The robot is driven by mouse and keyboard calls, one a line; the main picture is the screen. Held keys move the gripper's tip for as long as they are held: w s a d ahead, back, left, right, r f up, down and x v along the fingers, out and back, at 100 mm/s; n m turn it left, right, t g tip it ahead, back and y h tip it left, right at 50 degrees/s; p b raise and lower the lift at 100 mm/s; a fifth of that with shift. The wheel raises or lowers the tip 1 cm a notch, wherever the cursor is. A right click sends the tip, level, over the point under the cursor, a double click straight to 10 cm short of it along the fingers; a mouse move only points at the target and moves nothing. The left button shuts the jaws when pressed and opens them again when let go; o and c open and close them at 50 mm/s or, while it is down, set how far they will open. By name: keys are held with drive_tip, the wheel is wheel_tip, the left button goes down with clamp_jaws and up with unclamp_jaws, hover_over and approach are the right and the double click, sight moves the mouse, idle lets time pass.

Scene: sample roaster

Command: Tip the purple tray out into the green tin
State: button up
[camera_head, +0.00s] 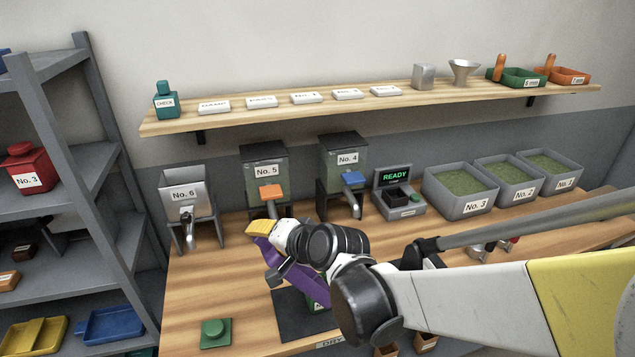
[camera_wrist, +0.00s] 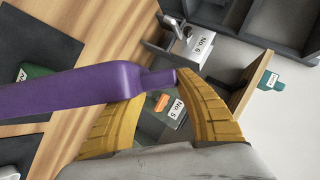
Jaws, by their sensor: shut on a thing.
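The purple tray (camera_head: 300,283) hangs from my gripper (camera_head: 262,238), tilted with its far part lower right, above the dark mat. My gripper is shut on the tray's narrow end. In the wrist view the purple tray (camera_wrist: 75,90) reaches left from between the yellow fingers (camera_wrist: 160,92); its inside and any contents are hidden. The green tin (camera_head: 317,304) stands on the mat, mostly hidden behind my arm and the tray. A dark green labelled thing, apparently the tin (camera_wrist: 36,72), shows partly behind the tray in the wrist view.
A green lid (camera_head: 216,333) lies on the bench left of the dark mat (camera_head: 290,318). Dispensers No. 6 (camera_head: 184,194), No. 5 (camera_head: 264,170) and No. 4 (camera_head: 345,160) stand behind. A scale (camera_head: 400,196) reads READY. Bare bench lies at left.

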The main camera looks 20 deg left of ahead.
drive_tip(key=w+d+m+g+y+b, duration=0.3)
drive_tip(key=w+d+m+y+b, duration=0.3)
drive_tip(key=w+d, duration=0.8)
drive_tip(key=shift+w+m+g+b, duration=0.3)
drive_tip(key=shift+w+m+b, duration=0.5)
drive_tip(key=shift+w+b, duration=0.55)
idle(0.4)
drive_tip(key=shift+w+p, duration=0.15)
drive_tip(key=shift+p, duration=0.15)
idle(1.1)
wheel_tip(320, 180, up, 3)
drive_tip(key=shift+f+p, duration=0.1)
drive_tip(key=shift+p, duration=0.75)
